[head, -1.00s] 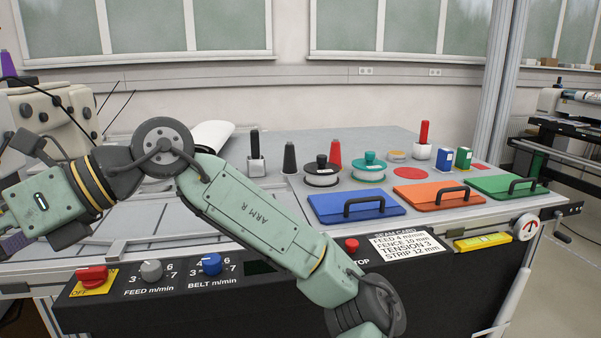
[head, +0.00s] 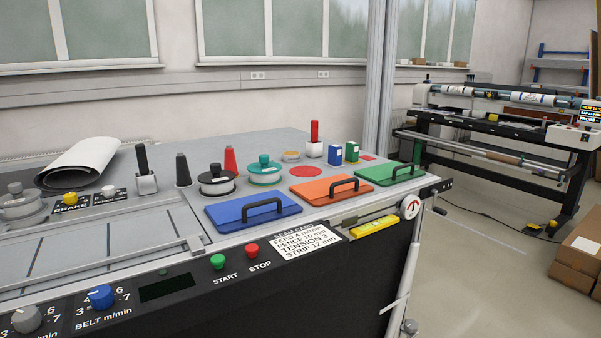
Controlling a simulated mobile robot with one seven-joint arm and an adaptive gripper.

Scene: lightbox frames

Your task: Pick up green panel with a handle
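The green panel (head: 391,171) lies flat at the right end of the machine top, near its front right corner. My gripper and arm are not in view now.
A gauge (head: 410,207) sits at the front right corner.

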